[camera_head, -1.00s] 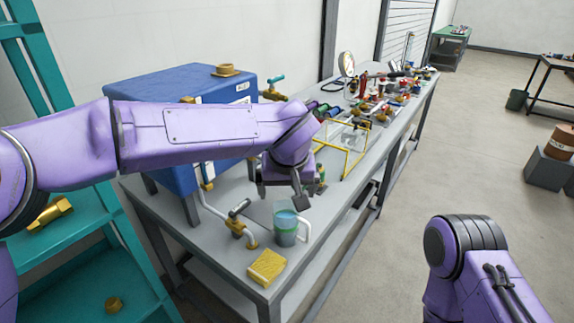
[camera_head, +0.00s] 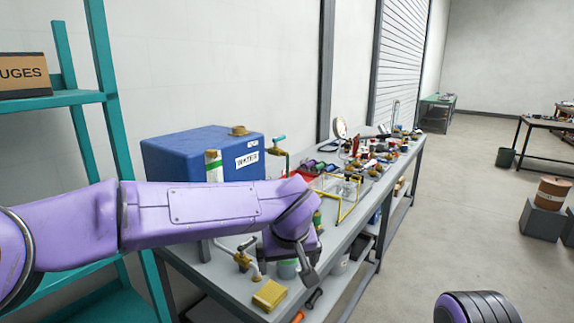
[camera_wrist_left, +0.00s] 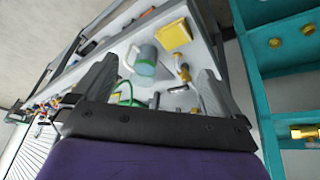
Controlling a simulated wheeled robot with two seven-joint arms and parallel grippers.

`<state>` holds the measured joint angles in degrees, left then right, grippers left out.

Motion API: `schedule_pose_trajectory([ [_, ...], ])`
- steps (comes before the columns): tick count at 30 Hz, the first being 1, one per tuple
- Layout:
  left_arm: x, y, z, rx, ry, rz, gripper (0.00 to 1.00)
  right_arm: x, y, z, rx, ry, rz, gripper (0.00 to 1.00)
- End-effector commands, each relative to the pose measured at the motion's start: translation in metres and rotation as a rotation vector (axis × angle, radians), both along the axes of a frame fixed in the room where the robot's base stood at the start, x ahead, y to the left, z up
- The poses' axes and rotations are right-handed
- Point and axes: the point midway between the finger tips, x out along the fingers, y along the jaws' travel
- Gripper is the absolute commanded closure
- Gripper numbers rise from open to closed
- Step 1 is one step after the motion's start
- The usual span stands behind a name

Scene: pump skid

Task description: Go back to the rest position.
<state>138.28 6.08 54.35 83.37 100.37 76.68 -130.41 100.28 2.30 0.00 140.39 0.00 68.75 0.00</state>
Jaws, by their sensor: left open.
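My left gripper (camera_head: 290,262) is open over the near end of the workbench; its two fingers spread wide in the left wrist view (camera_wrist_left: 155,72). A clear cup with blue-green contents (camera_head: 287,269) stands on the bench, partly hidden behind the gripper in the head view. In the wrist view the cup (camera_wrist_left: 144,60) shows between the fingers, beyond their tips, and nothing is gripped. Of my right arm, only a purple and black link shows at the bottom right of the head view; its gripper is out of view.
A yellow sponge (camera_head: 269,296) lies at the bench's near edge. A brass valve on a pipe (camera_head: 243,259) and the blue WATER tank (camera_head: 190,150) are close to my left arm. A teal shelf (camera_head: 112,90) stands left. Open floor (camera_head: 455,210) lies right of the bench.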

Motion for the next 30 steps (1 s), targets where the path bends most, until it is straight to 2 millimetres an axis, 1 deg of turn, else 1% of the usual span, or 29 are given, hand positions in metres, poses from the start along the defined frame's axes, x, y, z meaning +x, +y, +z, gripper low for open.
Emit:
schedule_pose_trajectory([
  [6, 0.007, 0.004, 0.0, -0.046, -0.055, 0.161, 0.01, 0.0, 0.0, 0.0, 0.0, 0.0, 0.0, 0.57],
  [10, 0.013, 0.014, -0.006, -0.058, -0.128, 0.287, 0.01, 0.0, 0.0, 0.0, 0.0, 0.0, 0.0, 0.57],
  [14, 0.022, 0.034, -0.024, -0.056, -0.236, 0.431, 0.01, 0.0, 0.0, 0.0, 0.0, 0.0, 0.0, 0.57],
  [16, 0.026, 0.05, -0.041, -0.051, -0.307, 0.508, 0.01, 0.0, 0.0, 0.0, 0.0, 0.0, 0.0, 0.57],
  [17, 0.027, 0.059, -0.053, -0.047, -0.341, 0.538, 0.01, 0.0, 0.0, 0.0, 0.0, 0.0, 0.0, 0.57],
  [19, 0.028, 0.082, -0.085, -0.044, -0.423, 0.606, 0.01, 0.0, 0.0, 0.0, 0.0, 0.0, 0.0, 0.57],
  [20, 0.026, 0.095, -0.106, -0.041, -0.459, 0.629, 0.01, 0.0, 0.0, -0.001, 0.0, 0.0, 0.0, 0.57],
  [21, 0.019, 0.114, -0.136, -0.042, -0.502, 0.649, 0.01, 0.0, 0.0, -0.001, 0.0, 0.0, 0.0, 0.57],
  [23, 0.002, 0.14, -0.183, -0.053, -0.538, 0.654, 0.01, 0.0, 0.0, 0.0, 0.0, 0.0, 0.0, 0.57],
  [24, -0.013, 0.155, -0.212, -0.064, -0.542, 0.646, 0.01, 0.0, 0.0, 0.0, 0.0, 0.0, 0.0, 0.57],
  [26, -0.043, 0.176, -0.254, -0.08, -0.518, 0.628, 0.01, 0.0, 0.0, 0.0, 0.0, 0.0, 0.0, 0.57],
  [27, -0.066, 0.19, -0.279, -0.086, -0.485, 0.613, 0.01, 0.0, 0.0, 0.0, 0.0, 0.0, 0.0, 0.57],
  [29, -0.105, 0.209, -0.312, -0.089, -0.42, 0.589, 0.01, 0.0, 0.0, 0.0, 0.0, 0.0, 0.0, 0.57],
  [30, -0.134, 0.221, -0.332, -0.084, -0.367, 0.571, 0.01, 0.0, 0.0, 0.0, 0.0, 0.0, 0.0, 0.57],
])
